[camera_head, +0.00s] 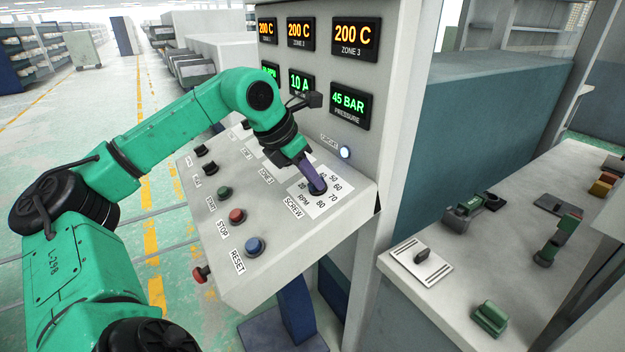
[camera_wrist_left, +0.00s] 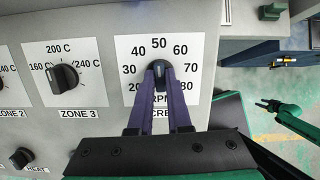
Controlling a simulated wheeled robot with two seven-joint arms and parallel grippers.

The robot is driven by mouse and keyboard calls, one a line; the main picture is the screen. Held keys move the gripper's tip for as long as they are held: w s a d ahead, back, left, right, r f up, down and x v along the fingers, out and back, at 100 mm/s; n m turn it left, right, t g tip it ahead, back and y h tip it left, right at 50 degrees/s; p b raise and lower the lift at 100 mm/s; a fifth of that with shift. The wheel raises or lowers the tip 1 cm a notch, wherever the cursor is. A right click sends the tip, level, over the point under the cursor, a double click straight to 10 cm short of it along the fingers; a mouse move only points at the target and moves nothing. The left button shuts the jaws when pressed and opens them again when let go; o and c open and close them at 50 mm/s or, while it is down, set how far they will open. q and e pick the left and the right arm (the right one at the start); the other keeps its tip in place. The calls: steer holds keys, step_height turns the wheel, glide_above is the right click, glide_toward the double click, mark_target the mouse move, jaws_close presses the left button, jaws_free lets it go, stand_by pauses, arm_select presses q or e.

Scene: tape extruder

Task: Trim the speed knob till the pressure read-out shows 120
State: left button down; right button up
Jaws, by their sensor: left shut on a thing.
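The pressure read-out (camera_head: 349,105) on the upright cabinet shows 45 BAR in green. My left gripper (camera_head: 316,184) reaches down to the sloped console and is shut on the screw speed knob. In the left wrist view its two purple fingers (camera_wrist_left: 160,80) close around the dark speed knob (camera_wrist_left: 158,65). The knob's white scale plate (camera_wrist_left: 135,48) is marked from 20 to 80, with 50 at the top. The fingers hide most of the knob, and its exact pointer setting is hard to read. A green arm with a dark end (camera_wrist_left: 268,106), probably my right gripper, shows at the right.
The Zone 3 knob (camera_wrist_left: 62,76) sits left of the speed knob. Green start (camera_head: 224,193), red stop (camera_head: 237,215) and blue reset (camera_head: 254,246) buttons line the console's near side. A pale table (camera_head: 455,300) with loose parts stands at the right.

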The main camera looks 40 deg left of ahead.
arm_select(q)
steer(key=m, duration=0.3)
steer(key=shift+h, duration=0.3)
steer(key=m+p, duration=0.1)
steer(key=m, duration=0.1)
steer(key=shift+r+m+g, duration=0.1)
steer(key=shift+m+g, duration=0.2)
steer(key=shift+m, duration=0.1)
steer(key=m+p, duration=0.1)
steer(key=m, duration=0.1)
steer(key=shift+a+r+m+h, duration=0.1)
steer(key=shift+m+h, duration=0.2)
steer(key=shift+m, duration=0.1)
steer(key=m+p, duration=0.2)
steer(key=shift+w+m+g, duration=0.1)
steer(key=shift+m+g, duration=0.3)
steer(key=m+p, duration=0.3)
steer(key=shift+r+m+g, duration=0.15)
steer(key=shift+m+g, duration=0.15)
steer(key=m+p, duration=0.3)
steer(key=shift+w+m, duration=0.1)
steer(key=shift+m, duration=0.2)
steer(key=m+g+p, duration=0.1)
steer(key=m+p, duration=0.1)
steer(key=shift+m, duration=0.3)
steer(key=shift+w+m+p, duration=0.1)
steer(key=shift+m+p, duration=0.5)
steer(key=shift+m, duration=1.1)
steer(key=shift+g, duration=0.3)
